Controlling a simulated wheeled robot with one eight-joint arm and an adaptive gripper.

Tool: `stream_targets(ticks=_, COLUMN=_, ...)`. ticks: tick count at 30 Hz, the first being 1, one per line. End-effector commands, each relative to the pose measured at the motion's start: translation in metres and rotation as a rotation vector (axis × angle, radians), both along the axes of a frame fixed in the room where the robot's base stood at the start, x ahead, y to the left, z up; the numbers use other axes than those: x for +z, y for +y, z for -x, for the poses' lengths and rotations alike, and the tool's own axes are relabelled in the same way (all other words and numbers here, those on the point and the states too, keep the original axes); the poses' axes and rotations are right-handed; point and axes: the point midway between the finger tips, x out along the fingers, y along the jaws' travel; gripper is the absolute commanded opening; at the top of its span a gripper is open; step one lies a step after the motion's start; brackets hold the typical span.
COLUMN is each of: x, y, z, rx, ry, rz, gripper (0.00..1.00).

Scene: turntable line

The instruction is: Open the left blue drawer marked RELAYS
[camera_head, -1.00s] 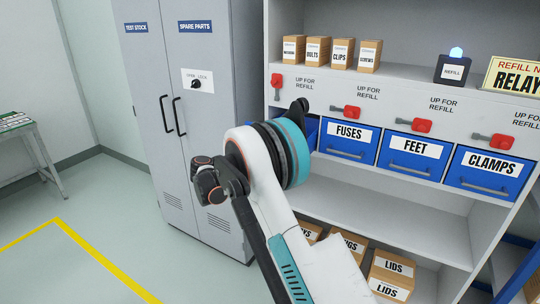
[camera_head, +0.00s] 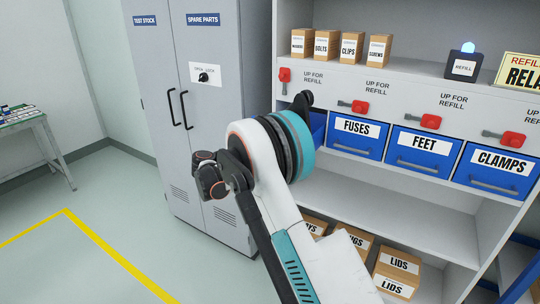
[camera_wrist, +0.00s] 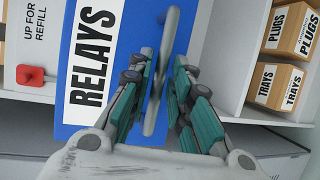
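The blue RELAYS drawer (camera_wrist: 105,60) fills the middle of the wrist view, with its label and a grey bar handle (camera_wrist: 163,75). In the head view my arm hides most of this drawer; only a blue sliver (camera_head: 318,124) shows left of the FUSES drawer. I cannot tell whether it is pulled out. My gripper (camera_wrist: 164,58) has its fingers apart on either side of the handle, with small gaps beside the bar. The head view hides the fingers. The red latch (camera_head: 285,76) at the left end stands upright, unlike the sideways latches beside it.
The FUSES (camera_head: 356,137), FEET (camera_head: 423,153) and CLAMPS (camera_head: 498,172) drawers sit in a row to the right. Small boxes (camera_head: 327,44) stand on the shelf above, labelled cartons (camera_head: 398,270) below. A grey locker (camera_head: 222,110) stands left of the shelf. Floor at the left is clear.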

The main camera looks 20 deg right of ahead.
Motion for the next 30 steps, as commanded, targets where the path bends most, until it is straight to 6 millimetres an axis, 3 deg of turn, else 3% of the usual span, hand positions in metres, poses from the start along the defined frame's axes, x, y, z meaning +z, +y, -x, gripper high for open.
stream_targets(ticks=9, x=0.012, y=0.062, z=0.016, rx=0.004, ry=0.000, rz=0.000, gripper=0.19)
stream_targets(ticks=15, x=0.017, y=0.090, z=0.024, rx=0.002, ry=0.001, rz=0.000, gripper=0.19)
stream_targets(ticks=21, x=0.019, y=0.100, z=0.027, rx=0.001, ry=0.000, rz=0.000, gripper=0.19)
stream_targets(ticks=30, x=0.020, y=0.100, z=0.027, rx=0.001, ry=0.000, rz=-0.001, gripper=0.19)
